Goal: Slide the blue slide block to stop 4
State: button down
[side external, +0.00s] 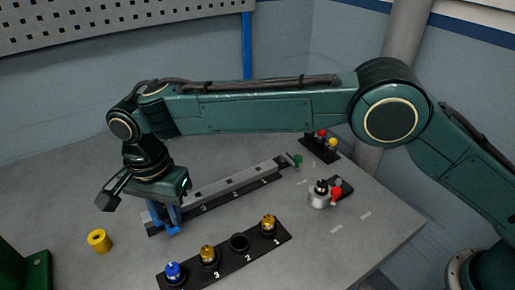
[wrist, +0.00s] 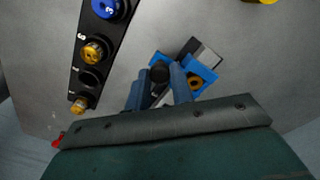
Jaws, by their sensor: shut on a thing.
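The blue slide block (side external: 173,229) is at the near left end of the grey rail (side external: 225,183), which runs back to the right beside a numbered black strip. My gripper (side external: 168,213) points down at the block, its fingers shut on it. In the wrist view the fingers (wrist: 160,88) stand either side of the block's round black knob (wrist: 160,73). The blue body of the block (wrist: 203,73) shows just beyond them. Marks 1, 2 and 3 can be made out on the strip; the mark for stop 4 is hidden around the block and gripper.
A black rack (side external: 225,259) in front holds a blue pulley (side external: 174,271), two gold ones and an empty place. A yellow cylinder (side external: 99,241) stands at left. A silver fixture with a red knob (side external: 320,197) stands at right. Table between rail and rack is clear.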

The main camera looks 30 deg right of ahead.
jog(key=shift+a+r, duration=0.1)
jog(key=shift+a, duration=0.25)
jog(key=c, duration=1.4)
grip_release()
jog(key=shift+c, duration=0.2)
jog(key=shift+o, duration=1.2)
jog(key=shift+d, duration=0.1)
notch_tip(320, 180, up, 14)
jog(key=shift+f, duration=0.2)
jog(key=shift+d+r, duration=0.1)
